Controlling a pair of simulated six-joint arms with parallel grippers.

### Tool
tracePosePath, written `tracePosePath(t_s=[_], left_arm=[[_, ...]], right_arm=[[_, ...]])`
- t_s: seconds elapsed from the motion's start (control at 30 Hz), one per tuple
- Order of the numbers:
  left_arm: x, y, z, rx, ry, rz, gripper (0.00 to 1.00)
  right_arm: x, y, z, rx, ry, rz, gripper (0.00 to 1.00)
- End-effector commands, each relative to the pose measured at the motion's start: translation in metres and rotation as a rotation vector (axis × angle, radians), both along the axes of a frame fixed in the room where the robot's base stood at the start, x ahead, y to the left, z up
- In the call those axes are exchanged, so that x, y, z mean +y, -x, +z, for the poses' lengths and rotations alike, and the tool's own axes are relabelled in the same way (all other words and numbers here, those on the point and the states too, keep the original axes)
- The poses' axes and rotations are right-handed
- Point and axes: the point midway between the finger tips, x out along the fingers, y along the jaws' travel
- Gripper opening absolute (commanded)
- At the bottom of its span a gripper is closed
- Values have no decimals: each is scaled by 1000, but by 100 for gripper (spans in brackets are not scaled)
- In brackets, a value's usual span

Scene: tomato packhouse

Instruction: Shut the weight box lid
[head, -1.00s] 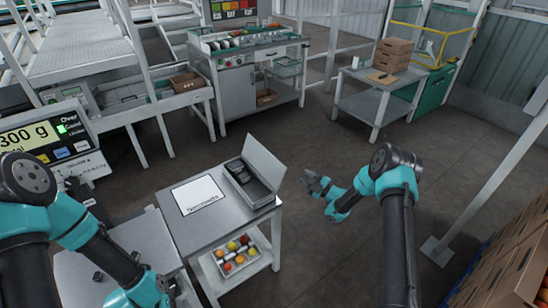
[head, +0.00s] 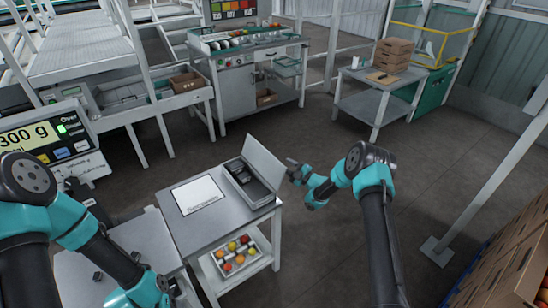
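The weight box (head: 262,198) sits on the right part of the small metal table, with dark contents inside. Its pale lid (head: 264,160) stands up open along the box's far right side. My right gripper (head: 291,165) is just right of the lid, on its outer face side, with its tips close to the lid's right edge. I cannot tell whether they touch. The fingers are small and dark, and their opening is not clear. My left arm is at the lower left, and its fingers are not visible.
A white printed sheet (head: 198,194) lies left of the box on the table (head: 213,230). A tray of tomatoes (head: 219,271) is on the shelf below. A scale display (head: 45,140) stands at the left. The floor right of the table is clear.

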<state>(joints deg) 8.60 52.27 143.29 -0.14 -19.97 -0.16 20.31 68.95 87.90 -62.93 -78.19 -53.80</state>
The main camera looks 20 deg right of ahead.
Motion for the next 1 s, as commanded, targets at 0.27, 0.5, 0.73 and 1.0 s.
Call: tracePosePath(t_s=[0.27, 0.5, 0.73, 1.0], left_arm=[[0, 0, 0, 0, 0, 0, 66], [0, 0, 0, 0, 0, 0, 66], [0, 0, 0, 0, 0, 0, 66], [0, 0, 0, 0, 0, 0, 66]], right_arm=[[30, -37, 10, -2, 0, 0, 36], [46, -58, 16, -1, 1, 0, 36], [49, -61, 17, 0, 0, -1, 36], [49, -61, 17, 0, 0, -1, 24]])
